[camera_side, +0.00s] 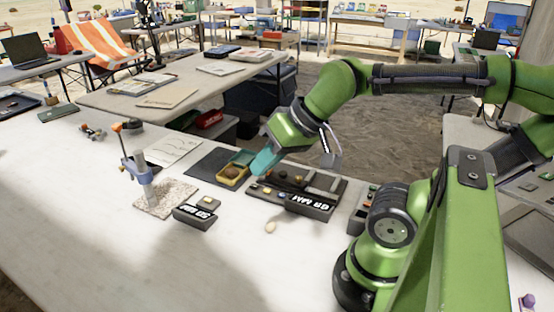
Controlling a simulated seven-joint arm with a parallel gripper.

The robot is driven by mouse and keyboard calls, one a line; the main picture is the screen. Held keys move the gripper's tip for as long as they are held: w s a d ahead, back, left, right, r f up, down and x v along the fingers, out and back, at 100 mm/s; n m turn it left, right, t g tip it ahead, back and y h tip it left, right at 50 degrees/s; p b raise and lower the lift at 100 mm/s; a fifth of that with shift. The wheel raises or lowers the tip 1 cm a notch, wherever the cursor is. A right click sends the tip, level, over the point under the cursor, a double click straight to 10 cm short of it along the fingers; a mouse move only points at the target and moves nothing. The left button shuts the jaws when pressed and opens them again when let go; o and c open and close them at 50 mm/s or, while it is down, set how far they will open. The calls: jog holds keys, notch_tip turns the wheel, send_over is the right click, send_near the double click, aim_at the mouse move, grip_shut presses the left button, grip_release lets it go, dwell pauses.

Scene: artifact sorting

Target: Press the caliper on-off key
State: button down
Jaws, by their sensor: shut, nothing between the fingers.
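My green gripper (264,161) has teal fingers that are shut and empty. Its tip hangs between the yellow tray (231,183) and a dark panel (262,199). I cannot tell its exact height above them. The dark panel bears several small parts and a display block (310,204) that seems to end in "MM", so this looks like the caliper unit. Small round pieces that may be keys lie at the panel's left end, near the gripper's tip. The on-off key is too small to make out.
A second display block (194,217) stands left of the panel. A blue-grey stand with an orange top (143,172) rises from a speckled slab (154,209). A small pale pebble (270,227) lies in front. The front left of the white table is clear.

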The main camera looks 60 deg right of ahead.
dwell(0.3)
jog(key=m+y, duration=0.4)
jog(key=m, duration=1.1)
send_over(285, 194)
notch_tip(285, 194, down, 12)
jog(key=shift+r, duration=0.1)
jog(key=shift+f, duration=4.4)
jog(key=shift+f, duration=0.1)
